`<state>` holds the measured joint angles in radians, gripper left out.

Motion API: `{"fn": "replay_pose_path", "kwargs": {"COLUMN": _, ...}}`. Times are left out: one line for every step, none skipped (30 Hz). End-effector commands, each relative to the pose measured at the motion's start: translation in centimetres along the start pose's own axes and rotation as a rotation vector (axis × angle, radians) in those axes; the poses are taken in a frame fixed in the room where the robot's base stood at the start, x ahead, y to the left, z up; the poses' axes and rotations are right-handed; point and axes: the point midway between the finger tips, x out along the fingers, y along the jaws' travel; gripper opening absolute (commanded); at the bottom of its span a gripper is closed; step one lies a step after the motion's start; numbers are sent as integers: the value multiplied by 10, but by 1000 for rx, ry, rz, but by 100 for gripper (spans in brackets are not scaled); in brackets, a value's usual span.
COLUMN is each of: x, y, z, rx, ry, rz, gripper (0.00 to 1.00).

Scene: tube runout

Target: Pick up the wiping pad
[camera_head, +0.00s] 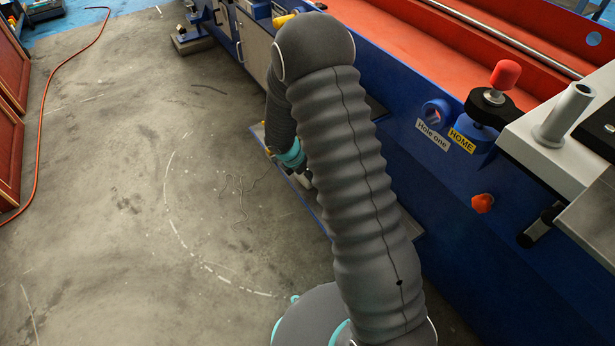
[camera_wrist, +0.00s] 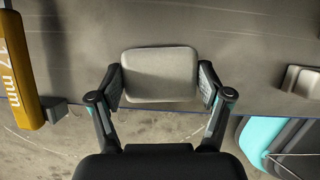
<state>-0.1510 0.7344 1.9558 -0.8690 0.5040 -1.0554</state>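The wiping pad (camera_wrist: 160,74) is a pale grey rounded block in the upper middle of the wrist view. My gripper (camera_wrist: 160,82) has one finger at its left end and one at its right end. No clear gap shows between the fingertips and the pad, but I cannot tell whether they press on it. I cannot tell whether the pad rests on the grey surface below or is just above it. In the head view my gripper (camera_head: 301,174) is low over a ledge beside the blue machine, and my arm hides most of it and the pad.
A yellow block marked 17 mm (camera_wrist: 14,70) stands at the left of the wrist view. A small grey metal piece (camera_wrist: 302,82) and a teal-edged item (camera_wrist: 262,138) are at the right. The blue machine (camera_head: 455,215) borders the right; concrete floor (camera_head: 120,200) is open at left.

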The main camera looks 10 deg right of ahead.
Motion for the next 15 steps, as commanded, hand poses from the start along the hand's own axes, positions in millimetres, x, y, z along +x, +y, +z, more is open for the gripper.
{"fn": "replay_pose_path", "kwargs": {"x": 0, "y": 0, "z": 0, "rx": 0, "ry": 0, "rz": -1, "gripper": 48}}
{"fn": "replay_pose_path", "kwargs": {"x": 0, "y": 0, "z": 0, "rx": 0, "ry": 0, "rz": -1, "gripper": 48}}
{"fn": "replay_pose_path", "kwargs": {"x": 0, "y": 0, "z": 0, "rx": 0, "ry": 0, "rz": -1, "gripper": 48}}
{"fn": "replay_pose_path", "kwargs": {"x": 0, "y": 0, "z": 0, "rx": 0, "ry": 0, "rz": -1, "gripper": 48}}
{"fn": "replay_pose_path", "kwargs": {"x": 0, "y": 0, "z": 0, "rx": 0, "ry": 0, "rz": -1, "gripper": 48}}
{"fn": "replay_pose_path", "kwargs": {"x": 0, "y": 0, "z": 0, "rx": 0, "ry": 0, "rz": -1, "gripper": 48}}
{"fn": "replay_pose_path", "kwargs": {"x": 0, "y": 0, "z": 0, "rx": 0, "ry": 0, "rz": -1, "gripper": 48}}
{"fn": "replay_pose_path", "kwargs": {"x": 0, "y": 0, "z": 0, "rx": 0, "ry": 0, "rz": -1, "gripper": 48}}
{"fn": "replay_pose_path", "kwargs": {"x": 0, "y": 0, "z": 0, "rx": 0, "ry": 0, "rz": -1, "gripper": 48}}
{"fn": "replay_pose_path", "kwargs": {"x": -1, "y": 0, "z": 0, "rx": 0, "ry": 0, "rz": -1, "gripper": 48}}
{"fn": "replay_pose_path", "kwargs": {"x": -2, "y": 0, "z": 0, "rx": 0, "ry": 0, "rz": -1, "gripper": 48}}
{"fn": "replay_pose_path", "kwargs": {"x": -4, "y": 0, "z": 0, "rx": 0, "ry": 0, "rz": -1, "gripper": 48}}
{"fn": "replay_pose_path", "kwargs": {"x": -6, "y": 0, "z": 0, "rx": 0, "ry": 0, "rz": -1, "gripper": 48}}
{"fn": "replay_pose_path", "kwargs": {"x": -8, "y": 0, "z": -1, "rx": -1, "ry": 0, "rz": 0, "gripper": 48}}
{"fn": "replay_pose_path", "kwargs": {"x": -12, "y": 0, "z": 0, "rx": -1, "ry": -1, "rz": 0, "gripper": 48}}
